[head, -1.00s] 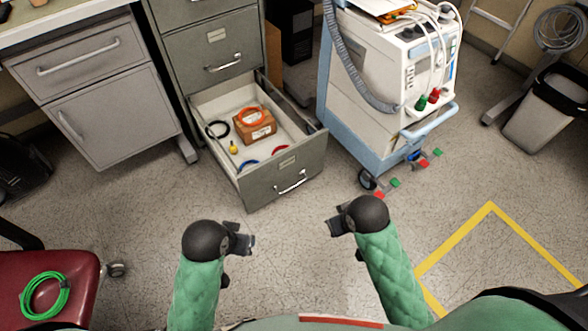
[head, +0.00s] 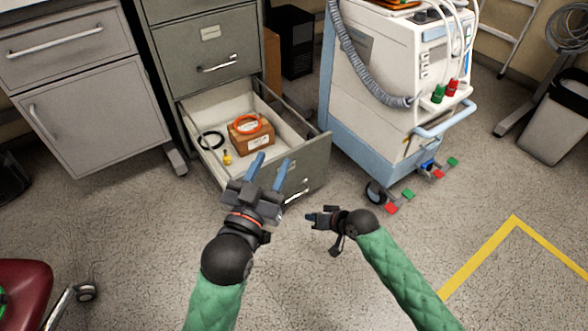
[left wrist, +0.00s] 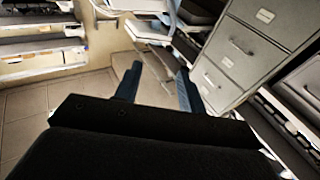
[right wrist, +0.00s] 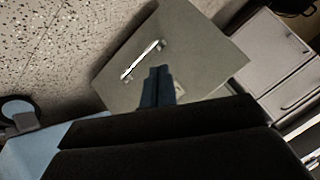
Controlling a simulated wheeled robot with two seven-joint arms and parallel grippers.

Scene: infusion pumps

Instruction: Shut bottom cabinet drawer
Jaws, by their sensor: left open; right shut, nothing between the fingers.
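The bottom drawer (head: 312,165) of the grey filing cabinet (head: 205,45) is pulled out. It holds a cardboard box (head: 250,138), an orange cable coil, a black cable and a small yellow item. My left gripper (head: 269,172) is open and empty, and it covers part of the drawer front in the head view. My right gripper (head: 310,218) is shut and empty, to the right of and below the drawer handle (head: 299,195). In the right wrist view the drawer front (right wrist: 190,62) and its handle (right wrist: 142,60) lie beyond the shut fingers (right wrist: 158,86), apart from them as far as I can tell.
A white and blue medical cart (head: 375,90) with a hose stands right of the drawer, its wheels and pedals near the floor. A grey desk cabinet (head: 95,120) stands at left. A red chair (head: 22,285) is at lower left. The floor in front is mostly clear.

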